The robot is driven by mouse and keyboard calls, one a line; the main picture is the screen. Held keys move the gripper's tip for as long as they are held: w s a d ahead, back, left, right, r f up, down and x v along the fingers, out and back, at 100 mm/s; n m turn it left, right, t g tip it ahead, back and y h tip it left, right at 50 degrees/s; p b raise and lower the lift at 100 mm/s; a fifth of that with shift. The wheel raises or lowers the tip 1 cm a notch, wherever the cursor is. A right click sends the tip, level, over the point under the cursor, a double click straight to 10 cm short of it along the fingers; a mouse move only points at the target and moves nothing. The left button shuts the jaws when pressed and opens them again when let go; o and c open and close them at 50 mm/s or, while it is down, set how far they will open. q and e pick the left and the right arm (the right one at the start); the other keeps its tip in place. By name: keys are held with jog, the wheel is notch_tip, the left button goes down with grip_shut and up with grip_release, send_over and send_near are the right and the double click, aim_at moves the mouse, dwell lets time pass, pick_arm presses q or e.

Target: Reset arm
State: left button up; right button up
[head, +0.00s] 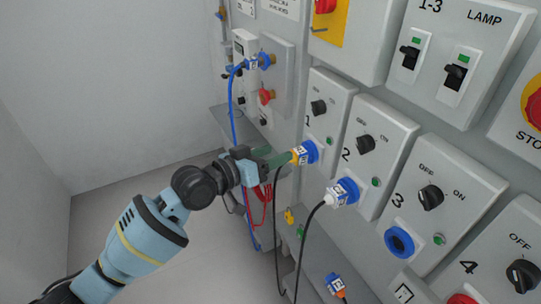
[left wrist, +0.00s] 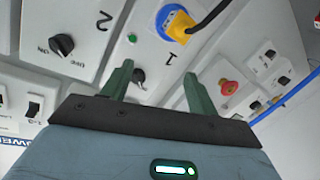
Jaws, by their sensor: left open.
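My left arm comes in from the lower left in the head view. Its left gripper (head: 277,158) has green fingers, stands in front of the panels and points right toward panel 1. In the left wrist view the two fingers of the gripper (left wrist: 158,80) are spread apart with nothing between them. A dark knob (left wrist: 138,76) shows beyond the gap. A yellow plug (head: 299,155) sits in a blue socket on panel 1, near the fingertips in the head view; whether they touch it is unclear. The plug (left wrist: 178,24) appears clear of the fingers in the left wrist view. My right gripper is not seen.
A white plug (head: 338,194) with a black cable sits in panel 2's socket. Panel 3's blue socket (head: 399,241) is empty. A blue cable (head: 232,100) hangs at the back left. A grey shelf (head: 320,250) runs below the panels. Open floor lies left of the shelf.

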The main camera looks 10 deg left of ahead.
pick_arm(q)
jog(key=shift+f, duration=0.1)
dwell(0.4)
jog(key=s+a+f+n+y, duration=0.25)
jog(key=s+f, duration=0.55)
jog(key=f, duration=0.5)
jog(key=s+a+f+g+y, duration=0.1)
jog(key=s+a+f+y, duration=0.1)
jog(key=s+f, duration=0.4)
jog(key=s+a+f+g+y+p, duration=0.1)
jog(key=s+a+f, duration=0.4)
jog(key=s, duration=1)
jog(key=s+a+f+g+y+p, duration=0.1)
jog(key=s+a+f+y, duration=0.2)
jog(key=s+f, duration=0.4)
jog(key=s+y, duration=0.1)
jog(key=s, duration=0.2)
jog(key=shift+s+a, duration=0.25)
jog(key=shift+a, duration=0.1)
